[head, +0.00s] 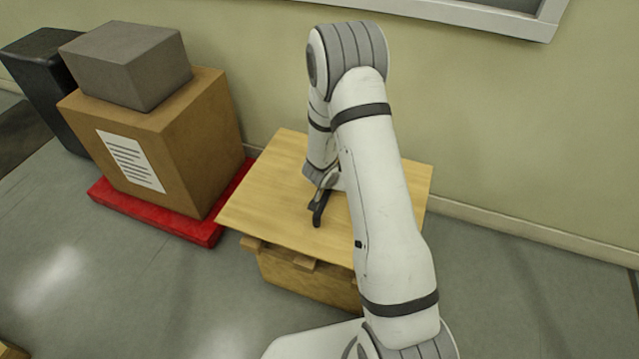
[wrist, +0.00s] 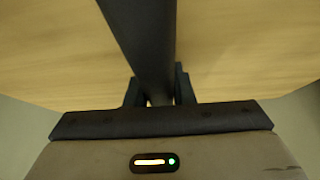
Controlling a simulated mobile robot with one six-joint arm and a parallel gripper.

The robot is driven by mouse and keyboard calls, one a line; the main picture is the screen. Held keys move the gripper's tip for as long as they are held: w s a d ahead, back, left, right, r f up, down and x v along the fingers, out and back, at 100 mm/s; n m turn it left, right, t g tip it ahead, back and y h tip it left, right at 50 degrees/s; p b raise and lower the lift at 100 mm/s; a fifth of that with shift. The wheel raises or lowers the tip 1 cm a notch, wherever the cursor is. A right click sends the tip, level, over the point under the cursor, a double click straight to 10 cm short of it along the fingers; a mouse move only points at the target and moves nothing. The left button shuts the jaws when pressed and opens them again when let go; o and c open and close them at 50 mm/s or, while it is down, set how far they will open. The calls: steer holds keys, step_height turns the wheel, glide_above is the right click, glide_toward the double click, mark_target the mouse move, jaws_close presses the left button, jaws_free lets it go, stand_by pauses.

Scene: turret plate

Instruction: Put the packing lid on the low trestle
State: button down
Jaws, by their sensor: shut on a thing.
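The packing lid, a pale flat wooden board (head: 265,195), lies over a wooden box-like body (head: 300,282) and overhangs it. Whether it rests on it or is slightly lifted is unclear. My gripper (head: 318,203) is low over the board's middle. In the wrist view my gripper (wrist: 160,92) is shut on a dark bar (wrist: 142,35), which looks like the lid's handle, with the pale board (wrist: 235,50) behind it. My arm hides the board's right part. I cannot make out the low trestle for certain.
A cardboard box (head: 200,140) with a grey box (head: 128,65) on top stands on a red pallet (head: 205,232) at left. A black bin (head: 40,70) stands behind. A wall (head: 500,130) closes the back. The floor at front left and right is clear; a wooden corner (head: 10,351) shows bottom left.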

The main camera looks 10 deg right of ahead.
steer(key=shift+w+f+b, duration=0.1)
steer(key=shift+f+b, duration=0.2)
steer(key=shift+f, duration=0.55)
steer(key=shift+f, duration=0.1)
steer(key=c, duration=1.3)
jaws_free()
steer(key=shift+f, duration=0.1)
steer(key=shift+o, duration=0.2)
